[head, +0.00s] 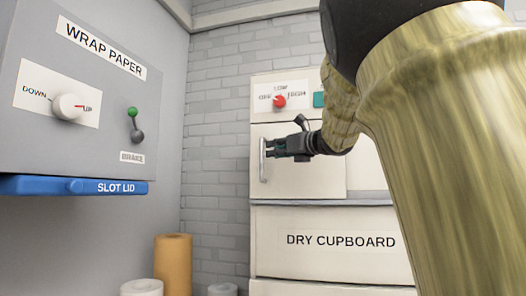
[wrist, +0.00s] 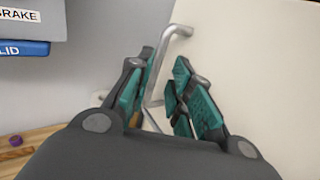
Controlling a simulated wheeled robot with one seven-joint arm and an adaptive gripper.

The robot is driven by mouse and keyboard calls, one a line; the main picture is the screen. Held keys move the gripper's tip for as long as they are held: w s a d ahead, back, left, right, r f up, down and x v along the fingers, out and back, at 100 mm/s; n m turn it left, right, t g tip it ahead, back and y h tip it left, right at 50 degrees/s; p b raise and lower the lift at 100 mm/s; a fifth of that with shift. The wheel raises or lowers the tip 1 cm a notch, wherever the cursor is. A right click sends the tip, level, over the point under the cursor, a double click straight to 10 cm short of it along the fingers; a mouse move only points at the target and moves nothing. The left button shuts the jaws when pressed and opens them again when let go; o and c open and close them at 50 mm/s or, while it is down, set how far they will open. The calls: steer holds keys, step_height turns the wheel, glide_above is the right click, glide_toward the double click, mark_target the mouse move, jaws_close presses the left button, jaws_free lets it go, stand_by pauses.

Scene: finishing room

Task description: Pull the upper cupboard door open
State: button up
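The upper cupboard door (head: 315,181) is a plain cream panel with a vertical grey bar handle (head: 263,165) at its left edge. It looks shut in the head view. In the wrist view the door (wrist: 265,75) fills the right side, and the bent metal handle (wrist: 158,70) runs down between my fingers. My gripper (head: 272,147) reaches the handle from the right in the head view. In the wrist view my gripper (wrist: 160,95) has its teal-padded fingers apart, one on each side of the handle, with a visible gap on the right. The handle's lower part is partly hidden.
A control panel with a red knob (head: 279,101) sits above the door. The cabinet section labelled DRY CUPBOARD (head: 325,262) is below. A grey wrap paper unit (head: 80,145) with a blue slot lid (head: 40,185) stands at left. Paper rolls (head: 173,262) stand low between them.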

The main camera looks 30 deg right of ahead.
steer(key=w, duration=0.2)
steer(key=w+p, duration=0.1)
steer(key=w, duration=0.2)
steer(key=w+p, duration=0.1)
steer(key=w, duration=0.1)
steer(key=shift+w+a, duration=0.15)
steer(key=shift+a, duration=0.25)
steer(key=shift+c, duration=0.4)
jaws_close()
